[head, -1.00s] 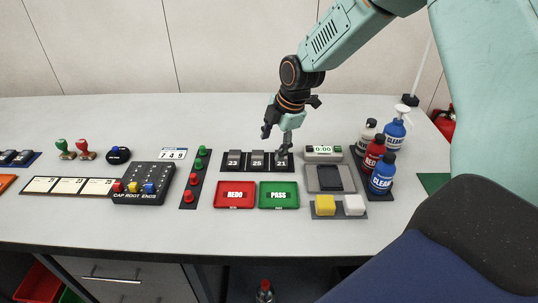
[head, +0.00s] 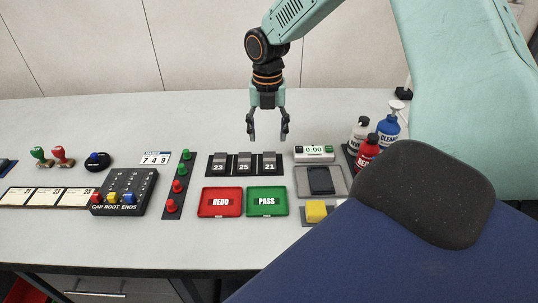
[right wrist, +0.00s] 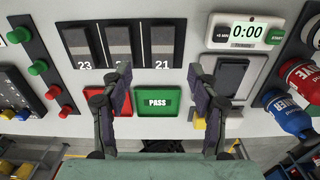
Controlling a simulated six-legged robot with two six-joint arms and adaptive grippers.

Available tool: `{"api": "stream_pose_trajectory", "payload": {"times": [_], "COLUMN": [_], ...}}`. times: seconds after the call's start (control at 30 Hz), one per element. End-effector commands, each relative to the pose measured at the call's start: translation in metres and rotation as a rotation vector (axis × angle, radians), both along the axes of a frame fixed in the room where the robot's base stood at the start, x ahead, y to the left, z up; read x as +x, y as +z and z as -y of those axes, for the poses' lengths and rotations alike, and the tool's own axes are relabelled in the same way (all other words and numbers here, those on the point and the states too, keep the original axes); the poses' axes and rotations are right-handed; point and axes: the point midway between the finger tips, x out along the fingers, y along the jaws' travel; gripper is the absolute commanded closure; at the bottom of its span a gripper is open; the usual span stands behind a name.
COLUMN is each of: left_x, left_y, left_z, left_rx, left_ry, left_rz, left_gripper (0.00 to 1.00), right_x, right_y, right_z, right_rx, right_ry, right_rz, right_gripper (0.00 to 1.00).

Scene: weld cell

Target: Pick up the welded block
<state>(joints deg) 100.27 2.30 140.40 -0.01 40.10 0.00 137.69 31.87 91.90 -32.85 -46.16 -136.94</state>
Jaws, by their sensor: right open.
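Three dark grey metal blocks lie in a black rack in the head view, above the labels 23 (head: 219,158), 25 (head: 244,158) and 21 (head: 268,158). The frames do not show which one is the welded block. My right gripper (head: 268,135) is open and empty above the rack's right part, fingers pointing down. In the right wrist view its fingers (right wrist: 160,77) are spread, with the block over 21 (right wrist: 159,45) beyond them and nothing between them. A flat dark piece (head: 320,180) lies on a grey pad right of the rack. My left gripper is not in view.
In front of the rack are a red REDO tray (head: 220,202) and a green PASS tray (head: 267,201), both empty. A timer (head: 314,153) reads 0:00. Bottles (head: 388,131) stand at the right. A button strip (head: 179,185) and keypad (head: 125,191) are left.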

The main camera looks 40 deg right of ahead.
Motion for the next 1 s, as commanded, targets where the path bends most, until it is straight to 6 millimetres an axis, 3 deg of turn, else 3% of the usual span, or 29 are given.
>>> {"api": "stream_pose_trajectory", "payload": {"times": [0.17,0.7,1.0], "left_x": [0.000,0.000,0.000], "left_y": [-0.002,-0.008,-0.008], "left_z": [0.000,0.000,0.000], "left_rx": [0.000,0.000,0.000], "left_ry": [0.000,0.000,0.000], "left_rz": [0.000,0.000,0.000], "left_gripper": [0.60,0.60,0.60], "right_x": [-0.001,-0.003,-0.003], "right_y": [-0.011,-0.076,-0.078], "right_z": [0.000,0.005,0.004], "right_rx": [0.001,-0.001,0.000], "right_ry": [0.028,0.028,0.027], "right_rz": [-0.002,-0.001,0.001], "right_gripper": [0.40,0.40,0.41]}}
